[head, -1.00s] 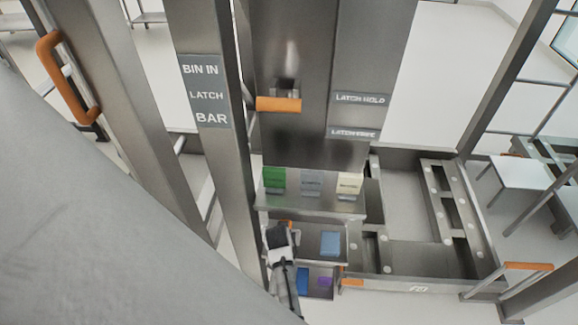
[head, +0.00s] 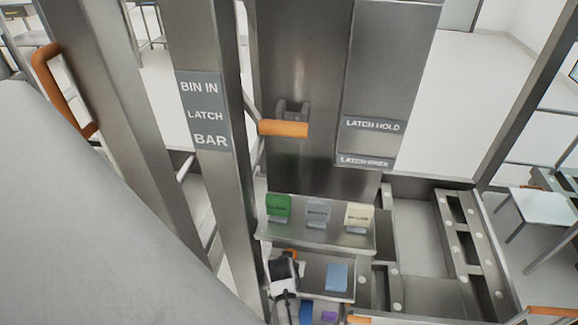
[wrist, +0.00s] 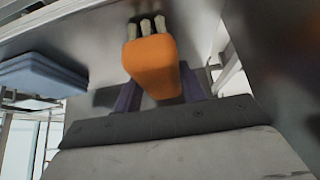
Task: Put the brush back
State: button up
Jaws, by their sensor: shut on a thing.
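The brush (wrist: 150,65) shows in the wrist view as an orange block with pale bristle tufts at its far end. My gripper (wrist: 158,90) is shut on it, with a dark finger on each side. In the head view my gripper (head: 285,268) is at the left end of the middle shelf (head: 312,268). A small bit of orange (head: 291,254) shows just behind it there. My gripper hides most of the brush in that view. I cannot tell whether the brush touches the shelf.
A blue folded cloth (head: 337,277) lies on the middle shelf, right of my gripper; blue cloths (wrist: 43,72) show in the wrist view. The upper shelf (head: 330,238) holds green, grey and cream cards. An upright post (head: 220,190) stands close left. An orange handle (head: 284,128) is above.

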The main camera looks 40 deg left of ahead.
jog(key=shift+f, duration=0.25)
jog(key=o, duration=0.9)
jog(key=shift+r, duration=0.4)
jog(key=v, duration=1.1)
jog(key=shift+s+d+r, duration=0.15)
jog(key=shift+s+r, duration=0.05)
jog(key=shift+r, duration=0.05)
